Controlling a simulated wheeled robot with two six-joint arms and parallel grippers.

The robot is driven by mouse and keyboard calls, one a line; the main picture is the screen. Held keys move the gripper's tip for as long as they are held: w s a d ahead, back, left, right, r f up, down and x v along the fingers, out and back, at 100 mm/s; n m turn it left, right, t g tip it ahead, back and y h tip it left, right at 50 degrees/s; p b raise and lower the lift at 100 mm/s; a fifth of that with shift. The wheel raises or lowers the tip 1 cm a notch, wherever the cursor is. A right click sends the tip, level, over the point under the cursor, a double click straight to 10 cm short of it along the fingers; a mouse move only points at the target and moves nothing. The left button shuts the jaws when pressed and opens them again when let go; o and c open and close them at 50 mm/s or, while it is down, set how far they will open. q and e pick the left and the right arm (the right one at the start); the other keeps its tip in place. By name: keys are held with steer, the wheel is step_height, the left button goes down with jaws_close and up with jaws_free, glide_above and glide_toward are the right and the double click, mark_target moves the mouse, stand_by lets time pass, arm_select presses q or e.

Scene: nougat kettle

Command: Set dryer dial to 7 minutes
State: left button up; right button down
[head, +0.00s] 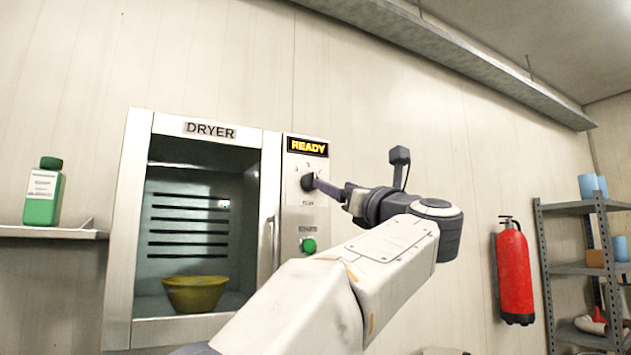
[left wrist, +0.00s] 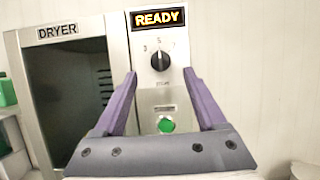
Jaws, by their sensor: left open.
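The dryer (head: 142,215) stands against the wall, with a control panel (head: 293,225) on its right side. The black dial (head: 307,182) is on the panel below a lit READY display (head: 307,147). In the left wrist view the dial (left wrist: 160,62) shows 3, 5 and 7 around its top, and its pointer looks upright, near 5. My left gripper (head: 322,184) is open in front of the panel. In the left wrist view its purple fingers (left wrist: 160,72) stand on either side of the dial, apart from it. My right gripper is out of view.
A green START button (head: 309,246) sits below the dial. An olive bowl (head: 195,293) stands inside the dryer. A green bottle (head: 43,195) is on a shelf at left. A fire extinguisher (head: 514,272) and metal rack (head: 569,240) are at right.

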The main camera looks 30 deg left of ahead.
mark_target(315, 176)
arm_select(q)
steer(key=p+x, duration=0.5)
steer(key=x, duration=0.3)
steer(key=shift+w+a+r+p, duration=0.1)
steer(key=shift+a+r+p, duration=0.15)
steer(key=shift+r+p, duration=0.05)
steer(key=shift+w+a+p, duration=0.3)
steer(key=shift+w+a, duration=0.1)
steer(key=shift+a, duration=0.2)
steer(key=shift+c, duration=0.3)
jaws_close()
